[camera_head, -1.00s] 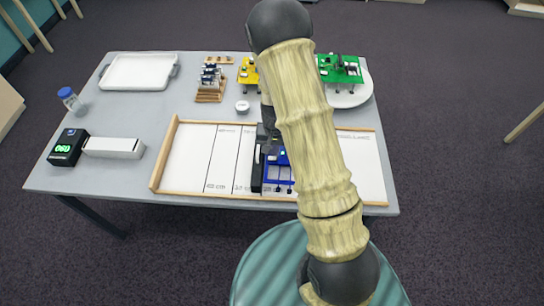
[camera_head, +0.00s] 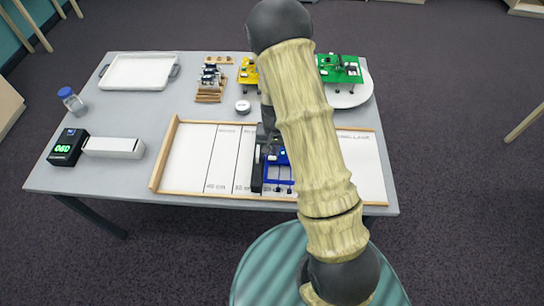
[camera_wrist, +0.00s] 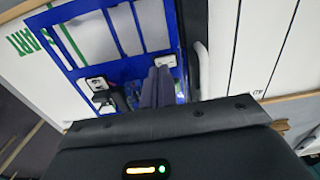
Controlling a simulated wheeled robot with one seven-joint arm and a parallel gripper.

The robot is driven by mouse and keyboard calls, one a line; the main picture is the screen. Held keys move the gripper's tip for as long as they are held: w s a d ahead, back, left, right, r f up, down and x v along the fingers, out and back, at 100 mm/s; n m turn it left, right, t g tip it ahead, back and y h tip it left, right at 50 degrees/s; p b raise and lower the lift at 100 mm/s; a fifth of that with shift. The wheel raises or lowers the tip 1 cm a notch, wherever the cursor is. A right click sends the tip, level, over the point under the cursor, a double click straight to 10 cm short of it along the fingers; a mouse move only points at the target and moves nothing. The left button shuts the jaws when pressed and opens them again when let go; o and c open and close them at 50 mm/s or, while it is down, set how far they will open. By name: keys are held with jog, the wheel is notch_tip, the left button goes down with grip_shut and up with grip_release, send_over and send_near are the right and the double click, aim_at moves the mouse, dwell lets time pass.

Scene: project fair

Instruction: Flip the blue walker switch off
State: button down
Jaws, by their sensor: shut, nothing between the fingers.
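The blue walker (camera_head: 279,181) stands on the white track board, partly hidden behind my arm in the head view. In the wrist view its blue frame (camera_wrist: 125,74) fills the upper left. A white-and-black part (camera_wrist: 97,84) sits on the frame left of my fingers, and another small white part (camera_wrist: 158,61) is at the fingertips. I cannot tell for sure which is the switch or its position. My gripper (camera_wrist: 160,72) is shut and empty, its fingertips over the frame; contact is unclear. In the head view my arm mostly hides the gripper.
A yellow walker (camera_head: 247,73) and a green walker (camera_head: 338,67) stand at the back. A black display box (camera_head: 67,148) and white tray (camera_head: 138,72) are at left.

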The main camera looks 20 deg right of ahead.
jog(key=shift+f+b, duration=0.65)
jog(key=shift+f, duration=0.3)
dwell(0.6)
jog(key=shift+r, duration=0.1)
jog(key=shift+r+p, duration=2.8)
jog(key=shift+r, duration=0.65)
jog(key=s+r+n+t, duration=0.1)
jog(key=s+r, duration=0.6)
jog(key=r, duration=0.2)
jog(key=s+r+n+t, duration=0.1)
jog(key=s+r+n, duration=0.1)
jog(key=s+r, duration=0.5)
notch_tip(320, 180, up, 4)
jog(key=shift+s+f+n+t, duration=0.2)
jog(key=shift+s+n+t, duration=0.05)
jog(key=shift+n+t, duration=0.05)
